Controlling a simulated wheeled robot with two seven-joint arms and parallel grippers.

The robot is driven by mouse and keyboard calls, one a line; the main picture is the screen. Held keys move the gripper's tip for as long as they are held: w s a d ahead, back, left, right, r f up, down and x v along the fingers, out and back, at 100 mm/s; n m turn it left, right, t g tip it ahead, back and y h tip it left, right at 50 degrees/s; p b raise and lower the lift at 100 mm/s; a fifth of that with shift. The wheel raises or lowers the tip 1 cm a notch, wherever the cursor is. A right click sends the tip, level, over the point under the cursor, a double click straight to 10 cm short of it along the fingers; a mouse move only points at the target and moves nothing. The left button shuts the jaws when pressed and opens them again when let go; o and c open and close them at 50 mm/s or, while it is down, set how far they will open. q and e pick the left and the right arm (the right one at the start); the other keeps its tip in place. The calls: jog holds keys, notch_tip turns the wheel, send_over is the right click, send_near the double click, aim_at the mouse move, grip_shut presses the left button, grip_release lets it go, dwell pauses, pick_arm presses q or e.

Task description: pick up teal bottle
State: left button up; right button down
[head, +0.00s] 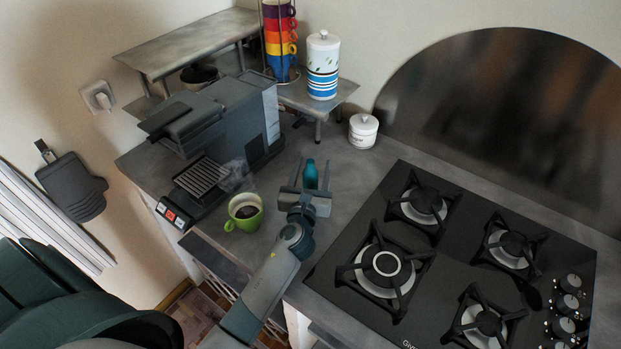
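The teal bottle (311,175) stands upright on the grey counter, between the coffee machine and the gas hob. Its lower part is hidden behind my gripper. My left gripper (312,177) reaches in from the bottom of the head view. Its two fingers are apart, one on each side of the bottle, with narrow gaps showing. I cannot tell how deep the bottle sits between them. My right gripper is not in view.
A steaming green cup (245,212) stands left of my gripper, before the coffee machine (222,118). The black gas hob (455,262) lies to the right. A white lidded jar (363,130) and small shelf (340,93) with a striped canister (323,66) stand behind.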

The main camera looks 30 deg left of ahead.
pick_arm(q)
jog(key=shift+w+a, duration=0.15)
jog(key=shift+w, duration=0.25)
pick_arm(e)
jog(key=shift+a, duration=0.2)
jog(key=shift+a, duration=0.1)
pick_arm(q)
jog(key=shift+c, duration=0.2)
jog(key=c, duration=1.2)
jog(key=shift+o, duration=0.2)
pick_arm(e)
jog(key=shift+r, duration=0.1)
pick_arm(q)
jog(key=shift+r, duration=0.1)
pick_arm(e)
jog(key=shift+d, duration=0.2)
